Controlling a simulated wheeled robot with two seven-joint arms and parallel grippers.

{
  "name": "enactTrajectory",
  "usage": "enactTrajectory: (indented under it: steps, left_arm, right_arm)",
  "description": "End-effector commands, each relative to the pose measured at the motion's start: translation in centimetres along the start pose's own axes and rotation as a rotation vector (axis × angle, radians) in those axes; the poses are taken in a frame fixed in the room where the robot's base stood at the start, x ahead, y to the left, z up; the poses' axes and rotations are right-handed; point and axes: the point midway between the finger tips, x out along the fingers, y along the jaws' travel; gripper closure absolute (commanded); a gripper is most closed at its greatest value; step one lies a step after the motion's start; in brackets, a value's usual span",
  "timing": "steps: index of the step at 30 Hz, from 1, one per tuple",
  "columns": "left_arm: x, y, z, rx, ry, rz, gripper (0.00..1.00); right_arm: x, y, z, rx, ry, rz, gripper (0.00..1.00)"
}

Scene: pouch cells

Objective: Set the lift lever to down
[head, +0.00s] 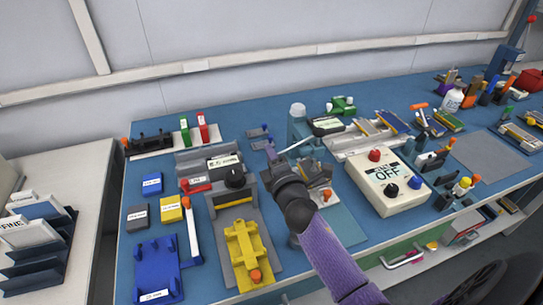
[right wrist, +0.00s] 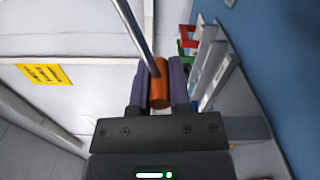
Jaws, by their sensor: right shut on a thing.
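My right gripper (head: 272,158) is shut on the orange knob (right wrist: 159,84) of the lever. In the right wrist view its two purple fingers (right wrist: 160,88) stand on either side of the knob. The lever's thin metal rod (right wrist: 140,38) runs up and away from the knob. In the head view the rod (head: 296,146) slopes down to the left from a teal machine post (head: 297,128) to the gripper. The knob is hidden there by the gripper. My left gripper is not in view.
A cream box marked OFF (head: 389,182) with red, blue and black knobs stands right of my right arm. A yellow fixture (head: 246,255) and a blue fixture (head: 157,270) lie to its left. A grey fixture with a black knob (head: 235,178) is close to the gripper.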

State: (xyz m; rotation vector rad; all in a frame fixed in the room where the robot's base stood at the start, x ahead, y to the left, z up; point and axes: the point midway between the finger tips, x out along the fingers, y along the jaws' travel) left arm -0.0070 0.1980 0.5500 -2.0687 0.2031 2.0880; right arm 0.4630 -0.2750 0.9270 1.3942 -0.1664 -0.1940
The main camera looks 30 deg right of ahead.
Motion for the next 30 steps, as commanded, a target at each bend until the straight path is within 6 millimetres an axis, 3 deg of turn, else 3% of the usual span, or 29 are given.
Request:
enactTrajectory:
  steps: [2,3,7,17,30]
  left_arm:
    - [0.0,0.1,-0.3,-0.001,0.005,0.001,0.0]
    - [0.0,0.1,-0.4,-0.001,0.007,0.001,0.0]
    - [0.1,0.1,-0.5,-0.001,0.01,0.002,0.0]
    - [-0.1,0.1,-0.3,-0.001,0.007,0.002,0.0]
    - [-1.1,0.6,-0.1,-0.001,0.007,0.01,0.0]
  right_arm:
    - [-0.1,-0.2,0.0,0.0,0.0,-0.005,1.0]
    - [-0.1,-0.2,0.0,0.0,0.0,-0.005,0.71]
    - [-0.1,-0.2,0.0,0.001,0.0,-0.005,0.43]
    - [-0.4,-0.1,0.0,0.002,0.0,-0.003,0.42]
    - [-8.9,-0.2,0.0,0.003,-0.001,-0.006,0.42]
